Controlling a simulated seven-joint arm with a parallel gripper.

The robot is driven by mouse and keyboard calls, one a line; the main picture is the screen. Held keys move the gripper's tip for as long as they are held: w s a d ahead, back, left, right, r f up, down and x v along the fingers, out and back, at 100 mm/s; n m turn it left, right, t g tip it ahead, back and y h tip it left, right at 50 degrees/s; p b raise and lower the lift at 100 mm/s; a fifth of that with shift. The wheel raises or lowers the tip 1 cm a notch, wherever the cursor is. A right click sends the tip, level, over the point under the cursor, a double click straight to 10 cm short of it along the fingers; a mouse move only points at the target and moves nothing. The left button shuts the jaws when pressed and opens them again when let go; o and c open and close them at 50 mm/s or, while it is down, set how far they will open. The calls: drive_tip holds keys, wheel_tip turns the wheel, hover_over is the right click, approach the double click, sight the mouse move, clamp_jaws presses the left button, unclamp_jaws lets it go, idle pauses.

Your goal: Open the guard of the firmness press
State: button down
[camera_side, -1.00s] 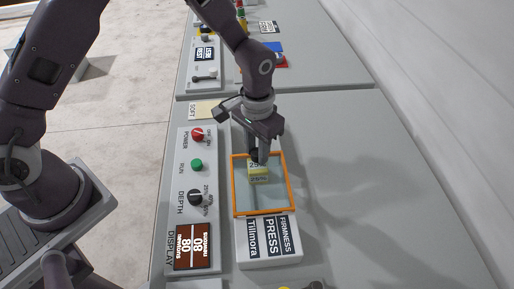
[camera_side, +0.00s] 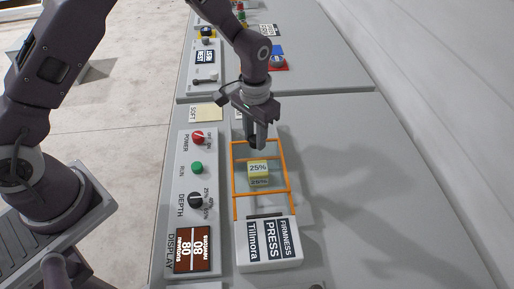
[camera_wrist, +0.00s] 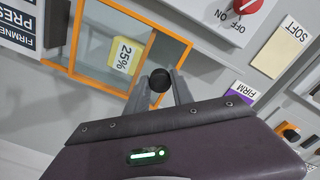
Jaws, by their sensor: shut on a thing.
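The firmness press (camera_side: 268,255) stands on the table with its name label facing up. Its orange-framed clear guard (camera_side: 287,172) lies over the press bed, with orange bars crossing it; it also shows in the wrist view (camera_wrist: 74,40). A yellow block marked 25% (camera_side: 258,168) sits in the framed area and shows in the wrist view (camera_wrist: 122,56). My gripper (camera_side: 258,142) is at the guard's far edge. In the wrist view its fingers (camera_wrist: 160,92) are shut on a round black knob (camera_wrist: 161,79) at the guard's edge. The knob is mostly hidden in the side view.
A control panel with a red power knob (camera_side: 198,138), green run button (camera_side: 197,168), depth knob (camera_side: 195,199) and brown display (camera_side: 193,249) runs along the left of the press. A SOFT card (camera_side: 206,113) lies beyond it. The table to the right is clear.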

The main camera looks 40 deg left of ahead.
drive_tip(key=w+a, duration=0.7)
drive_tip(key=shift+w+a, duration=0.4)
drive_tip(key=c, duration=1.1)
unclamp_jaws()
drive_tip(key=shift+r, duration=0.1)
wheel_tip(320, 180, up, 7)
